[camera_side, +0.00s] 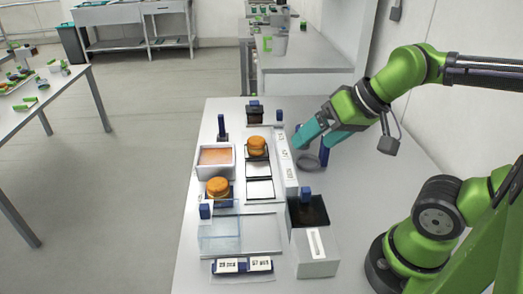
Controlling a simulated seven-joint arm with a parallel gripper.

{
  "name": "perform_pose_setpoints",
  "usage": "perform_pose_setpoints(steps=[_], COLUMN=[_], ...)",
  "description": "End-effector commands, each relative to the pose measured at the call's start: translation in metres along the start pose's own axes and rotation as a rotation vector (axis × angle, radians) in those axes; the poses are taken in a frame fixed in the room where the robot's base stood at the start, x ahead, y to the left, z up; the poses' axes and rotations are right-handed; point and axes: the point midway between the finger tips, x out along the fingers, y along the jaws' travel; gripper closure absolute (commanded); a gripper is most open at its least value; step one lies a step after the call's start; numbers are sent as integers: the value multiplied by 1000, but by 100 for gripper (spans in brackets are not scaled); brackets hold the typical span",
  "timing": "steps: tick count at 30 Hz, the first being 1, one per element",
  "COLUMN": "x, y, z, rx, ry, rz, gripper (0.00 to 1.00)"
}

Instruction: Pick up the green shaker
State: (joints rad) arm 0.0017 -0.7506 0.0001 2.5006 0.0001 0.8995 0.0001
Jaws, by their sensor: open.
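I cannot make out a green shaker for certain on the near table. My gripper (313,143) has teal fingers, which are apart and point down and to the left over the right side of the table. I see nothing held between them. A grey ring-shaped thing (308,162) lies just below the fingers, and a dark blue post (325,152) stands close to the right finger. The fingers partly hide what is behind them.
A white-walled tray (234,159) with orange filling, two orange rounds (218,187) (257,146), a clear box (219,236) and a black-topped white box (316,251) crowd the table (192,240). Small green items (267,43) stand on the far counter.

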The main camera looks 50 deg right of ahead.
Motion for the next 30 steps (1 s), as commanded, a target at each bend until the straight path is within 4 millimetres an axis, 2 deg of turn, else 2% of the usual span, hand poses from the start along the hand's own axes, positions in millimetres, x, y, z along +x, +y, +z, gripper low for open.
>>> perform_pose_setpoints(steps=[4,8,11,15,18,22,24,26,30], x=[12,30,45,67,82,95,99,101,97], y=[16,43,73,128,174,225,244,254,254], z=[-6,-34,-65,-107,-131,-153,-163,-171,-187], rx=[63,246,549,1076,1481,1961,2183,2343,2592], ry=[-38,-81,-91,-61,-5,96,154,199,268], rz=[48,110,166,249,304,348,354,345,294], gripper=[13,13,13,13,13,13,13,13,13])
